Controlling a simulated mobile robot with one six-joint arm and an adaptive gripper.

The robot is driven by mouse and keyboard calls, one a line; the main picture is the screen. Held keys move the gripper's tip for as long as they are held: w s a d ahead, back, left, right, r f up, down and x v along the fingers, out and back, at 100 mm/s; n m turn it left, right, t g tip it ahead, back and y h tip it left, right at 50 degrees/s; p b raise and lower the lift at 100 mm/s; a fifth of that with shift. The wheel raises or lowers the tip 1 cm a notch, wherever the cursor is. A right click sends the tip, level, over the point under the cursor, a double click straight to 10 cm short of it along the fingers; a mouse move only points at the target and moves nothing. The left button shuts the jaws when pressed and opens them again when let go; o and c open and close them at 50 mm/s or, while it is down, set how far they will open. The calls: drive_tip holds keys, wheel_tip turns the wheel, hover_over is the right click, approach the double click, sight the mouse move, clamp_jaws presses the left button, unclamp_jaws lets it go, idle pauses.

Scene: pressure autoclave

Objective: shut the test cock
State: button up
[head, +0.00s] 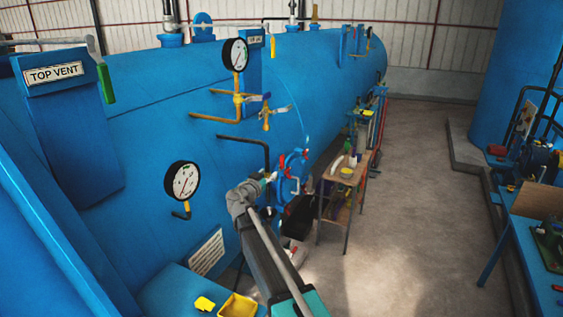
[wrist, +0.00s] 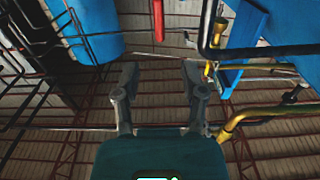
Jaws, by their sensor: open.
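My gripper (wrist: 160,72) is open and empty in the wrist view, pointing up towards the roof. In the head view my arm ends below the brass pipework, apart from it. A curved brass pipe (wrist: 236,114) shows right of my gripper in the wrist view.
The blue vessel (head: 140,130) fills the left. A lower gauge (head: 182,181), a dark bent pipe (head: 250,141) and a blue handwheel (head: 291,170) with red parts are near my arm. A small bench (head: 347,180) stands beyond. The floor (head: 420,200) to the right is clear.

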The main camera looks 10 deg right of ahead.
sight(281, 162)
drive_tip(key=x, duration=1.2)
